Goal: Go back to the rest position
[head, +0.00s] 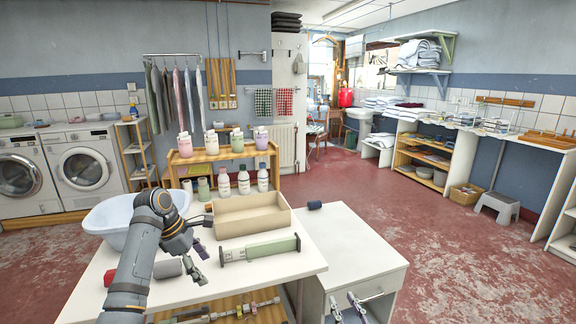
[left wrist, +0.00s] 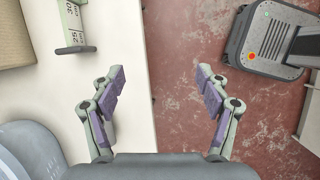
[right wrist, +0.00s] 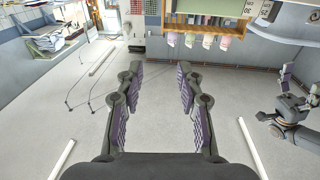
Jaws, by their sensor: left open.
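My left gripper (head: 201,266) is above the white table in the head view, left of the green measuring tool (head: 260,248). In the left wrist view its two purple-padded fingers (left wrist: 160,85) are spread with nothing between them, and they span the table edge and the red floor. My right gripper (head: 348,305) is low at the bottom of the head view, in front of the white drawer cabinet. In the right wrist view its fingers (right wrist: 160,95) are apart and empty.
On the white table (head: 105,290) are a pale basin (head: 110,214), a tan open box (head: 250,216) and several bottles.

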